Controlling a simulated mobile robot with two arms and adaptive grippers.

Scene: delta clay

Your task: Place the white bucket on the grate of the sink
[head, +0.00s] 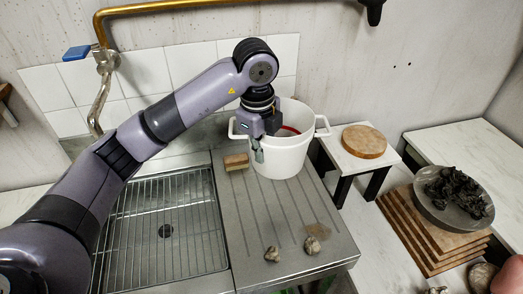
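The white bucket (283,158) stands upright on the ribbed drainboard (285,222), right of the sink basin. It has a handle lug on each side. My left gripper (258,150) is at the bucket's near left rim, pointing down. One finger shows against the outside of the wall; the other is hidden, so I cannot tell whether it is closed on the rim. My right gripper is not in view.
A sponge (236,162) lies left of the bucket. A small table (366,158) with a round wooden disc stands right. A faucet (102,90) rises behind the grate. Stacked boards carry a dark plate (428,211).

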